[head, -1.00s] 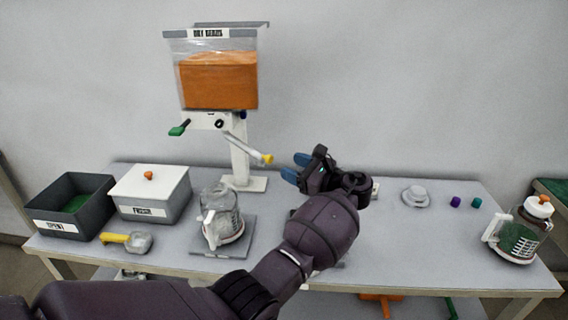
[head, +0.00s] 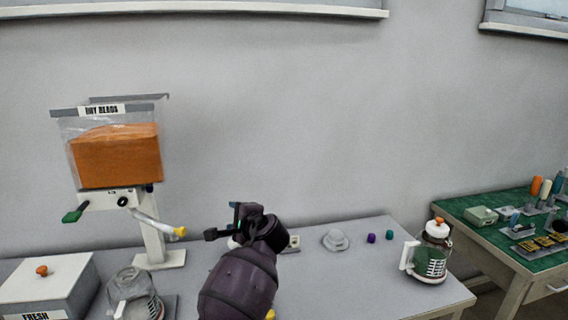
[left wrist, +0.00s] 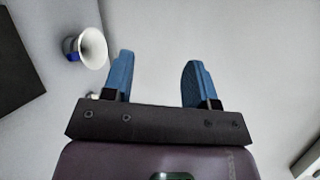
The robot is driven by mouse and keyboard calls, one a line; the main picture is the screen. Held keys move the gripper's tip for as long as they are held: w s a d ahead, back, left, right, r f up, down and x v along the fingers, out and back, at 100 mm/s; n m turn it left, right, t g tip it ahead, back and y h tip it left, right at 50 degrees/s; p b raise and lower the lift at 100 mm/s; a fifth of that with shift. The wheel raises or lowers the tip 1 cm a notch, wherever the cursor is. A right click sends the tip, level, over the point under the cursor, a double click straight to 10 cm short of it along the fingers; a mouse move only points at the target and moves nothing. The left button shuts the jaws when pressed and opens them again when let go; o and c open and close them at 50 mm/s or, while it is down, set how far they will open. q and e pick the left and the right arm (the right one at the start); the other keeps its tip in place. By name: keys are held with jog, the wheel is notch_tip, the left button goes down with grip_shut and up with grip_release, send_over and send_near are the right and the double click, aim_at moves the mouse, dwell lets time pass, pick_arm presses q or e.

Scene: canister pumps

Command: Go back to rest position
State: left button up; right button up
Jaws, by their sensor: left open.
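My left gripper (head: 222,222) is over the middle of the grey table (head: 345,272), to the right of the bead dispenser's stand. In the left wrist view its two blue fingers (left wrist: 160,82) stand apart with nothing between them. A white funnel-shaped mouth with a blue part (left wrist: 92,48) shows beyond the fingers at the upper left, apart from them. My right gripper is not in any view.
The dispenser (head: 118,155) with orange beads stands at the left. A box marked FRESH (head: 70,285) and a clear glass jug (head: 132,298) are at front left. A green bench (head: 480,212) lies beyond.

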pick_arm(q)
jog(key=s+a+f+n+h, duration=0.3)
jog(key=s+f, duration=0.7)
jog(key=s, duration=0.5)
jog(key=s+a+f+n+h, duration=0.3)
jog(key=s+a+f+n, duration=0.2)
jog(key=s+f, duration=0.5)
jog(key=s+a+f+n+g+h, duration=0.1)
jog(key=s+a+f+n+h, duration=0.2)
jog(key=s+f, duration=0.7)
jog(key=s+a+n, duration=0.2)
jog(key=s+a, duration=0.1)
jog(key=s, duration=0.7)
jog(key=shift+s+a, duration=0.2)
jog(key=shift+s, duration=0.15)
